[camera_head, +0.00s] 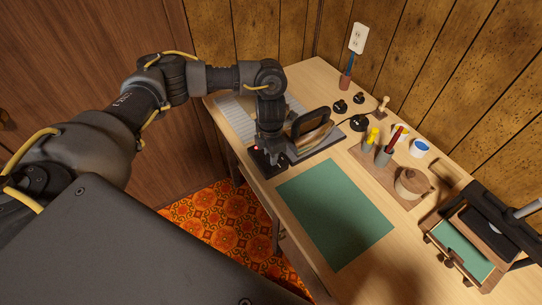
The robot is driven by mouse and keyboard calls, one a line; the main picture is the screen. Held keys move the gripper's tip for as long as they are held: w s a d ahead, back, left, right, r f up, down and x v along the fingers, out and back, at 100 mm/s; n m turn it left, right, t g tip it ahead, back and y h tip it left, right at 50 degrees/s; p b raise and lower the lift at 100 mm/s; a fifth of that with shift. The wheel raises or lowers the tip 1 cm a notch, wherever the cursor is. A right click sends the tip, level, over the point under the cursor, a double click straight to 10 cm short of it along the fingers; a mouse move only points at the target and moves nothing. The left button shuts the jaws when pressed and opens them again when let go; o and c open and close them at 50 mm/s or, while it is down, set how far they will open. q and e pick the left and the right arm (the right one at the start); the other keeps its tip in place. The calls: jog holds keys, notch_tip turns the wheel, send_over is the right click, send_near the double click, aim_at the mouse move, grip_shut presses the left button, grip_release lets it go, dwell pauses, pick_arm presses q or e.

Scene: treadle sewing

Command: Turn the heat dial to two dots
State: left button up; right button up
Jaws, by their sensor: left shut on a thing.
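My left gripper (268,160) reaches down at the table's left front edge, just left of the iron. It is shut on a small part at a dark box (257,163), which I take for the heat dial. The gripper covers the dial, so its dots and pointer cannot be read. The iron (312,131), with a black loop handle, rests on a grey pad beside the gripper. I cannot make out my right gripper in this view.
A green mat (334,212) lies on the wooden table, with bare space over it. Behind it are black knobs (340,106), a wooden holder with yellow and red-handled tools (369,140), a blue-topped cup (419,147) and a round wooden pot (411,183). Dark equipment (487,228) fills the right end.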

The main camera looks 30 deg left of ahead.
pick_arm(q)
jog(key=shift+m, duration=0.6)
jog(key=o, duration=1)
jog(key=shift+c, duration=0.2)
notch_tip(320, 180, up, 11)
jog(key=shift+f, duration=0.1)
